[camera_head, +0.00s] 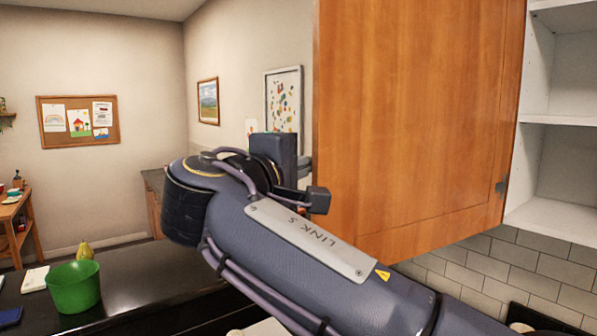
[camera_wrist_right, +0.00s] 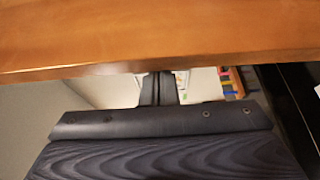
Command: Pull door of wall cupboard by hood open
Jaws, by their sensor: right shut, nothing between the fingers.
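The wood-brown cupboard door (camera_head: 415,110) stands swung wide open in the head view, its hinge side at the right by the white cupboard interior (camera_head: 570,80). My right gripper (camera_head: 305,170) is at the door's free left edge, with its fingertips partly hidden there. In the right wrist view the door (camera_wrist_right: 150,35) spans the top of the picture as a brown panel. The fingers of the right gripper (camera_wrist_right: 158,88) show together, shut and empty, close under the panel's edge. I cannot tell whether they touch the door. My left gripper is out of view. The door handle does not show.
A dark counter (camera_head: 150,285) runs below, with a green bucket (camera_head: 74,287) and a yellow pear (camera_head: 85,250) at the left. Grey-white wall tiles (camera_head: 500,262) lie beneath the cupboard.

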